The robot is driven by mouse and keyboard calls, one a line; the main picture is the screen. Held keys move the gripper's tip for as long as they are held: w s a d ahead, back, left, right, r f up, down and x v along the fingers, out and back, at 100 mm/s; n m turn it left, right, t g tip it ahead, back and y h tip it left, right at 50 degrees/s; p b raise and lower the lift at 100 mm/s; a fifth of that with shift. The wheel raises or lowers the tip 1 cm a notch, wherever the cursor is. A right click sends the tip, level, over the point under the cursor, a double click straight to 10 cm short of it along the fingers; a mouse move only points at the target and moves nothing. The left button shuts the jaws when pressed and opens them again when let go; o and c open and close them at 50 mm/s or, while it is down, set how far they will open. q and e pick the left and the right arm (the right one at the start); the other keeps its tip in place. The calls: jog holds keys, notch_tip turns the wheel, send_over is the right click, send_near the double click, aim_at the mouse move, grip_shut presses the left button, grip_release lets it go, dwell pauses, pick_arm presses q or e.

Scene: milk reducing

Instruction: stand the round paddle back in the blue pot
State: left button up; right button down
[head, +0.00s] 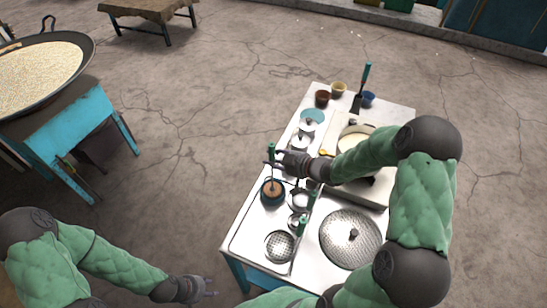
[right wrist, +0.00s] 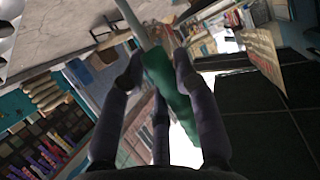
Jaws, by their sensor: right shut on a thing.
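My right gripper (head: 268,163) is shut on the green handle of the round paddle (head: 271,150), above the left side of the white worktop. In the right wrist view the green handle (right wrist: 170,85) lies between the fingers (right wrist: 158,70), and a pale rod runs on from it. In the head view the rod runs down toward the dark blue pot (head: 264,199), which has a brown round surface inside its rim. I cannot tell whether the paddle's round end is inside the pot or just above it. My left gripper (head: 208,288) is empty and looks open, off the worktop's front-left corner.
A perforated round lid (head: 350,238) lies at the front right, and a round strainer (head: 280,245) at the front left. Several small pots and green-handled tools stand close right of the blue pot. A spatula (head: 362,88) and small cups are at the back.

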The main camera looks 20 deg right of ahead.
aim_at(273, 143)
jog(key=shift+f, duration=0.4)
jog(key=c, duration=0.9)
grip_release()
jog(key=shift+o, duration=0.2)
notch_tip(273, 143, up, 10)
